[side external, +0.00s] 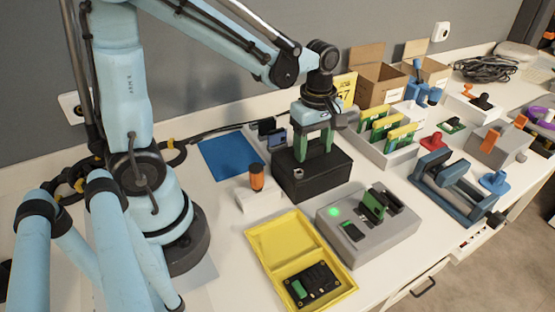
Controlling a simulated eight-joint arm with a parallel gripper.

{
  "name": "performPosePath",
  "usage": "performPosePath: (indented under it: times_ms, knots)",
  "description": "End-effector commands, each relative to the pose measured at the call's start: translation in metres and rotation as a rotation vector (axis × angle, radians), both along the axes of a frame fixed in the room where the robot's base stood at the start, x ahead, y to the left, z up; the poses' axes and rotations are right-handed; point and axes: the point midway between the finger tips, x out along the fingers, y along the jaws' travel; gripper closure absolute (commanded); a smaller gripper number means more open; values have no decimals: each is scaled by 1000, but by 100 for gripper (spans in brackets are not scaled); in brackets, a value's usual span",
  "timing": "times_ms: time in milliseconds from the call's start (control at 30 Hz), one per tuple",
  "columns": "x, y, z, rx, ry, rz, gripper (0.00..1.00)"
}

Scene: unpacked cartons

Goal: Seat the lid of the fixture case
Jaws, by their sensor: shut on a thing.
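A black box-shaped case (318,185) stands on the white table near the middle of the side external view. Its dark top part (335,158) looks like the lid. My gripper (315,156) points straight down over it with its green fingers at the top. The fingers are shut on a dark part there, which I take to be the lid's grip; it is mostly hidden between them. The lid looks level and on or very near the case. I cannot tell whether a gap is left under it. A small grey round piece shows on the front left of the top.
A grey device (345,238) with a lit green lamp stands in front right, an open yellow case (262,246) in front. An orange-and-black item (257,178) stands in a white block at left. A white tray (392,158) with green-yellow boards is at right. A blue mat (228,157) lies behind left.

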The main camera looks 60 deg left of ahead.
Motion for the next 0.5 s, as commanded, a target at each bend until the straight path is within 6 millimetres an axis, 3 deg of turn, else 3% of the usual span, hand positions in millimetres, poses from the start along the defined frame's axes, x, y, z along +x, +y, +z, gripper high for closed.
performPosePath:
  times_ms: [67,100,267,500]
  knots:
    - [0,0,-2,0,0,0,75]
    - [0,0,-2,0,0,0,38]
    - [0,0,-2,0,0,0,14]
    - [0,0,-2,0,0,0,12]
